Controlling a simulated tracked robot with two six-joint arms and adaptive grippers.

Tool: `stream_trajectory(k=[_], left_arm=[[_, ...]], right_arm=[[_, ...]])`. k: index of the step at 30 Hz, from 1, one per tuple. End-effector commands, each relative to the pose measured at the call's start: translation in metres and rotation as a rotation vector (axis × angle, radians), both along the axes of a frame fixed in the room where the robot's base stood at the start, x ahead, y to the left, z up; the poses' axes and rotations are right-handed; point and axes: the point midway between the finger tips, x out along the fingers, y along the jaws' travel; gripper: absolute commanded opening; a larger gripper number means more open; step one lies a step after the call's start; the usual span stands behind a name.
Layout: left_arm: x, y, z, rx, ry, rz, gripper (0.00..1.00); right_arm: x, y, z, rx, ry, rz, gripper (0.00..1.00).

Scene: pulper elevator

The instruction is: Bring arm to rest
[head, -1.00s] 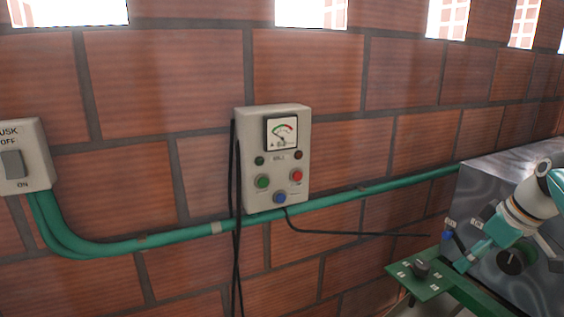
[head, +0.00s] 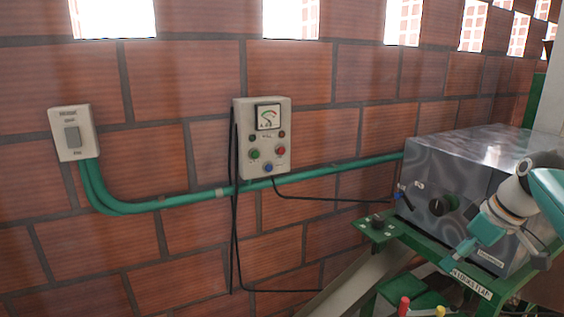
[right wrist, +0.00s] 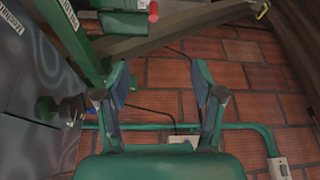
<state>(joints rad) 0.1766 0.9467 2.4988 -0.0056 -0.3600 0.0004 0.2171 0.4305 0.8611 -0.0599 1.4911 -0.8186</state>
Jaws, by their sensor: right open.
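My right arm comes in from the right edge of the head view. Its teal gripper (head: 501,256) hangs in front of the grey steel housing (head: 470,160), to the right of the black knob (head: 442,205). In the right wrist view the gripper (right wrist: 163,82) shows its two fingers spread apart with nothing between them. Behind them is the brick wall. My left gripper is not in view.
A grey control box (head: 263,138) with a gauge and buttons hangs on the brick wall. A labelled switch (head: 73,133) is left of it. Green conduit (head: 300,179) runs along the wall.

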Motion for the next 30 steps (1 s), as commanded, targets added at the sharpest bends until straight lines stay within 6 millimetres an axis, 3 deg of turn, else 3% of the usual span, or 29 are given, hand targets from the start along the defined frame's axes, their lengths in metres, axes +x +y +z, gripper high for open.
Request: stream_trajectory(k=[2, 8, 17, 20, 24, 26, 30], left_arm=[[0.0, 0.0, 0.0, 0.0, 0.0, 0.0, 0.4], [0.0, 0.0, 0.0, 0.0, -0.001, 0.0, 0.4], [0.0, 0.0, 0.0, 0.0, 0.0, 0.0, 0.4], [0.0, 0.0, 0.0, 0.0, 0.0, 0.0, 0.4], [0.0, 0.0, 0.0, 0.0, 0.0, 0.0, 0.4], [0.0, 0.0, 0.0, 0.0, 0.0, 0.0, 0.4], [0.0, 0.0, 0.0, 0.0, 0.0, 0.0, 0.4]], right_arm=[[0.0, 0.0, 0.0, 0.0, 0.0, 0.001, 0.67], [0.015, 0.009, -0.042, 0.023, 0.029, -0.036, 0.67], [0.034, 0.037, -0.127, 0.068, 0.081, -0.105, 0.67], [0.036, 0.055, -0.168, 0.089, 0.107, -0.136, 0.67], [0.027, 0.093, -0.247, 0.13, 0.164, -0.199, 0.67], [0.015, 0.114, -0.287, 0.15, 0.194, -0.237, 0.67], [-0.033, 0.163, -0.369, 0.194, 0.266, -0.333, 0.67]])
